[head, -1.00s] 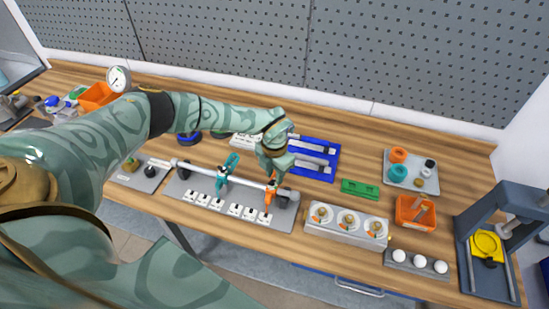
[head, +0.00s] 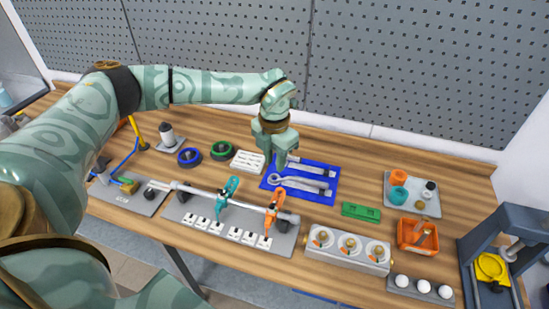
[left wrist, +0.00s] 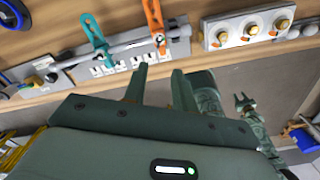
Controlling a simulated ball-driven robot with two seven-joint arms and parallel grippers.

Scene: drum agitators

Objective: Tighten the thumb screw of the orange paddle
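The orange paddle (head: 269,222) hangs on a silver rod (head: 235,203), near its right end. It also shows in the left wrist view (left wrist: 154,20). Its thumb screw is too small to make out clearly. A teal paddle (head: 224,196) sits on the same rod to its left. My left gripper (head: 281,165) is above the blue mat, behind the rod and apart from the orange paddle. Its two fingers (left wrist: 159,88) stand apart with nothing between them. My right gripper (left wrist: 243,102) shows small in the left wrist view, its fingers seemingly apart; the head view does not show it.
The rod stand's grey base (head: 190,212) carries several white blocks. A blue mat (head: 318,200) with wrenches lies behind it. To the right are a block with several dials (head: 346,250), a green block (head: 361,211) and an orange bin (head: 417,236).

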